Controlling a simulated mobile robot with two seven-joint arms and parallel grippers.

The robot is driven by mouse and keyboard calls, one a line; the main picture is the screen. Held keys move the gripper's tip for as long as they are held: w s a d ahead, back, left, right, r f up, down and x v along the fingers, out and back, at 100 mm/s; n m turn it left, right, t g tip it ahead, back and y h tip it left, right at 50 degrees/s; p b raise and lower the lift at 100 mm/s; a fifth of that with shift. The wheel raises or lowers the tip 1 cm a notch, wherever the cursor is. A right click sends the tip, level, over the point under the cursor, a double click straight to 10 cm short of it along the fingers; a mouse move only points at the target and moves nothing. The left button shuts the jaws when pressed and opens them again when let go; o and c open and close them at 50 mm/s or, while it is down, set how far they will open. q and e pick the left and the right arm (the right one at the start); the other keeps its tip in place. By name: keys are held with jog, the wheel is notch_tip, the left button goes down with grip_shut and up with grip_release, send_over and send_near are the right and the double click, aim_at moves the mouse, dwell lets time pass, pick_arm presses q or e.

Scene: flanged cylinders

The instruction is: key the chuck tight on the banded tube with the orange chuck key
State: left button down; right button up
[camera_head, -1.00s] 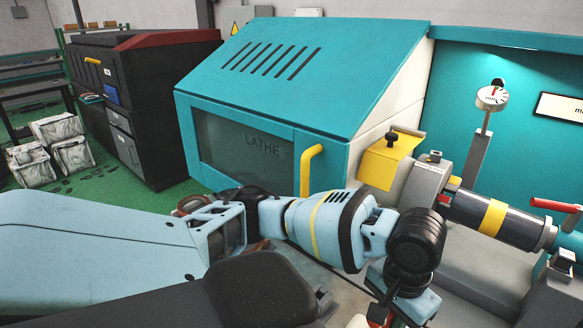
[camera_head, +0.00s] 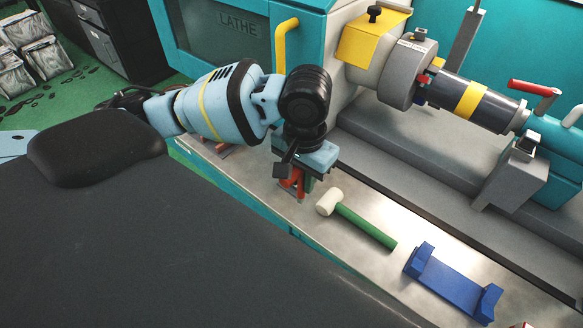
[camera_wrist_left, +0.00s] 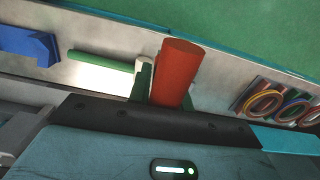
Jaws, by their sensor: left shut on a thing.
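The chuck (camera_head: 403,72) is a grey disc on the lathe. The banded tube (camera_head: 489,107), dark with a yellow band, runs from it to the teal tailstock. My left gripper (camera_head: 293,187) points down over the metal ledge in front of the lathe, left of and below the chuck and apart from it. It is shut on the orange-red chuck key (camera_head: 290,182), mostly hidden under the wrist. In the left wrist view the chuck key (camera_wrist_left: 176,72) shows as a thick orange-red cylinder between the fingers. Its tip is hidden. My right gripper is out of view.
A mallet with a green handle (camera_head: 366,226) and a blue cradle (camera_head: 452,284) lie on the ledge right of my gripper. Several coloured rings (camera_wrist_left: 272,103) show in the left wrist view. A yellow guard (camera_head: 372,38) stands beside the chuck. The tailstock has a red lever (camera_head: 533,87).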

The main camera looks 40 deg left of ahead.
pick_arm(q)
jog(key=shift+w+a+m, duration=0.15)
jog(key=shift+w+m, duration=0.2)
jog(key=shift+m, duration=0.15)
jog(key=w+a+m, duration=0.7)
jog(key=w+m, duration=0.2)
jog(key=m, duration=1)
jog(key=shift+w+a, duration=0.3)
jog(key=shift+a, duration=0.05)
jog(key=shift+f, duration=0.15)
notch_tip(320, 180, down, 10)
jog(key=shift+r, duration=0.25)
jog(key=c, duration=1.3)
grip_release()
